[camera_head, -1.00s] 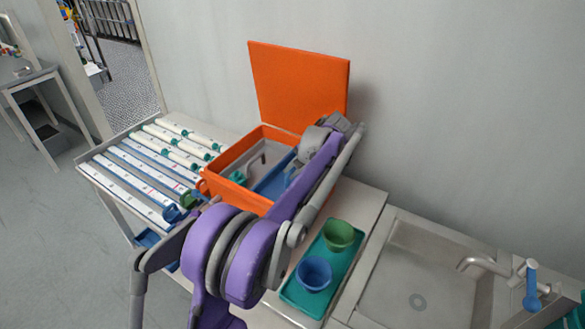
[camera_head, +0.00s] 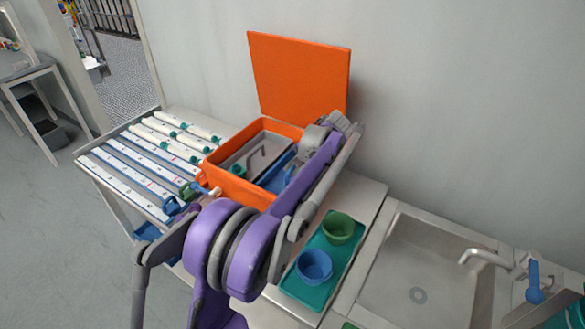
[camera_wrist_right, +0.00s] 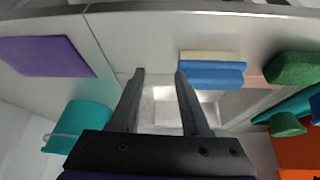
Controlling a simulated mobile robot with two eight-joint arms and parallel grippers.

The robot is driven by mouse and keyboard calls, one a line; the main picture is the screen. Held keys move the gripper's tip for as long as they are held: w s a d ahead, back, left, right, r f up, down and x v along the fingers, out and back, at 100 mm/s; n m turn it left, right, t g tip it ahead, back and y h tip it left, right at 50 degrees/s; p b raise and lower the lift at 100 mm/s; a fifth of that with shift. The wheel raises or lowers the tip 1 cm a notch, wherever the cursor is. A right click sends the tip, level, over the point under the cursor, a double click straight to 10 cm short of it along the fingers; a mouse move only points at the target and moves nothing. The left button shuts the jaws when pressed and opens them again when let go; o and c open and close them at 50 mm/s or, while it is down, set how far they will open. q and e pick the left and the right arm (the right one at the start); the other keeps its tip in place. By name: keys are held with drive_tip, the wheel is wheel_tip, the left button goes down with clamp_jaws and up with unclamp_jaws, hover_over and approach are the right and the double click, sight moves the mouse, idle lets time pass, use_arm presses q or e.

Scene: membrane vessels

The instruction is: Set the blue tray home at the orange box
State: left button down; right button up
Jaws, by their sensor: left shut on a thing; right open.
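The orange box (camera_head: 232,189) stands on the counter against the wall with its lid (camera_head: 300,75) raised. The blue tray (camera_head: 279,172) is inside the box on its right side, partly covered by my left arm. My left gripper (camera_head: 291,174) reaches down into the box and is shut on the blue tray; its fingertips are mostly hidden. Whether the tray rests on the floor of the box cannot be told. My right gripper (camera_wrist_right: 160,78) is open and empty in the right wrist view.
A grey tray (camera_head: 262,150) lies in the box left of the blue one. A rack with white tubes (camera_head: 130,175) stands left. A teal tray (camera_head: 300,291) with a green cup (camera_head: 338,228) and blue cup (camera_head: 314,266) sits right, beside the sink (camera_head: 420,255). Sponges (camera_wrist_right: 212,74) show in the right wrist view.

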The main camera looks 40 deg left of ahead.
use_arm(q)
drive_tip(key=c, duration=0.8)
unclamp_jaws()
drive_tip(key=shift+f, duration=0.1)
drive_tip(key=shift+d, duration=0.1)
drive_tip(key=v, duration=1)
drive_tip(key=shift+d+r, duration=0.15)
drive_tip(key=shift+r, duration=0.2)
